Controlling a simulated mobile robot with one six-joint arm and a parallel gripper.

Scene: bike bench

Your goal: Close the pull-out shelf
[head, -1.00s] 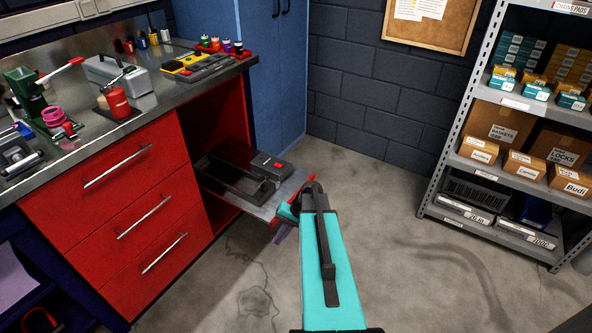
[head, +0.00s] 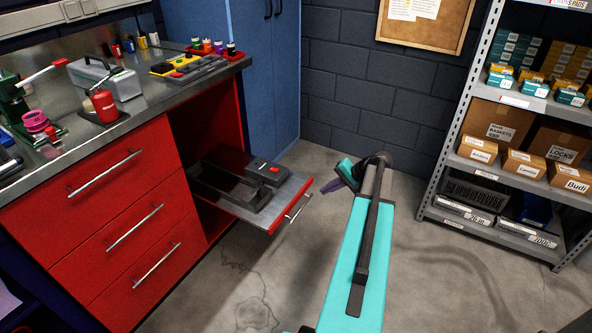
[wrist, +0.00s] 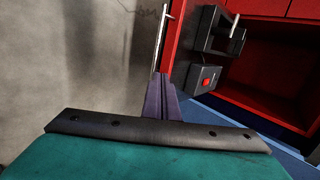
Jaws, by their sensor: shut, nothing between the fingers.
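The pull-out shelf (head: 240,207) sticks out of the open red bay at the right end of the workbench. It has a red front edge and a metal bar handle (head: 297,208), and dark devices lie on it, one with a red button. My gripper (head: 330,187) is shut and empty, a little to the right of the shelf's front and handle, apart from them in the head view. In the wrist view the shut purple fingers (wrist: 161,95) point toward the shelf front, with the handle (wrist: 161,40) just beyond their tips; contact there cannot be told.
Red drawers (head: 110,195) with bar handles stand left of the bay, shut. Tools stand on the bench top (head: 135,118). A blue cabinet (head: 272,80) is behind, and a stocked shelf rack (head: 450,150) stands at the right. The floor between is clear.

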